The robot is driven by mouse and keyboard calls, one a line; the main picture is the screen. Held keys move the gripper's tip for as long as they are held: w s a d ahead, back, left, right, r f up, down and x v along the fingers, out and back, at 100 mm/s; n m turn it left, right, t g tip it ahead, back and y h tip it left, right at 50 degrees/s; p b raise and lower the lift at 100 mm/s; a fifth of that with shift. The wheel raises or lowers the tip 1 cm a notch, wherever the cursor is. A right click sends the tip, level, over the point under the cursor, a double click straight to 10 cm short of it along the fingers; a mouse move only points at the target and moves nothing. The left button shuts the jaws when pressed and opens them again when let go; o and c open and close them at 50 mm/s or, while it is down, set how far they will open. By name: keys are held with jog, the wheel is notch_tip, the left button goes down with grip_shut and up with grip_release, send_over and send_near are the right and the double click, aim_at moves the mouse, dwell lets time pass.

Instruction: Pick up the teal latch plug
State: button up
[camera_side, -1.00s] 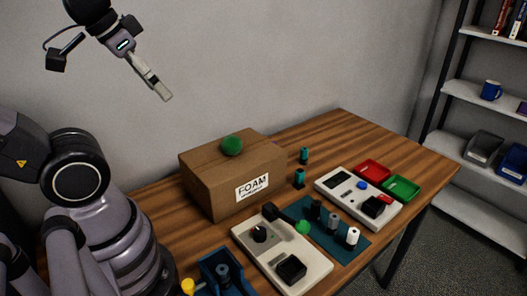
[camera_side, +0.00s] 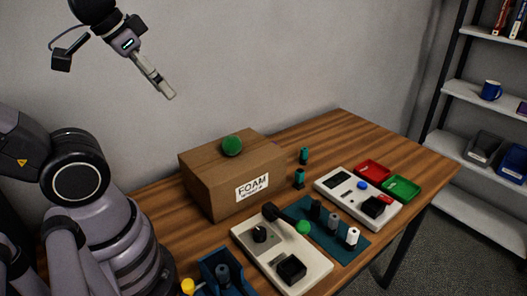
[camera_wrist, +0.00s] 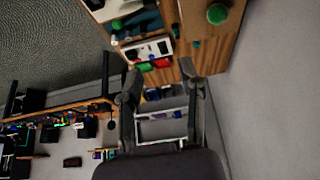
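Two small teal-topped plugs stand on the table right of the cardboard box in the side view: a rear plug (camera_side: 304,156) and a front plug (camera_side: 299,179). Both have dark lower parts, and I cannot tell which one is the latch plug. My gripper (camera_side: 170,95) is high above the table near the back wall, left of the box and far from both plugs. In the wrist view my gripper (camera_wrist: 160,82) has its two fingers spread apart with nothing between them.
The FOAM box (camera_side: 218,190) carries a green ball (camera_side: 232,146). A teal mat (camera_side: 350,255) holds several plugs between two pale panels (camera_side: 320,262) (camera_side: 335,198). Red (camera_side: 372,166) and green (camera_side: 402,181) trays lie at the right; a blue tray (camera_side: 243,286) is in front.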

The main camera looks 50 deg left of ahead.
jog(key=w+d+f+t, duration=0.1)
jog(key=w+d+f, duration=0.15)
jog(key=w, duration=0.75)
jog(key=t+y, duration=0.4)
jog(key=t, duration=0.1)
send_over(298, 173)
jog(key=s+d, duration=0.4)
jog(key=s, duration=0.8)
notch_tip(298, 173, down, 28)
jog(key=f, duration=0.1)
jog(key=x, duration=1.3)
jog(key=shift+w+a+r, duration=0.2)
jog(key=shift+w, duration=0.2)
grip_shut()
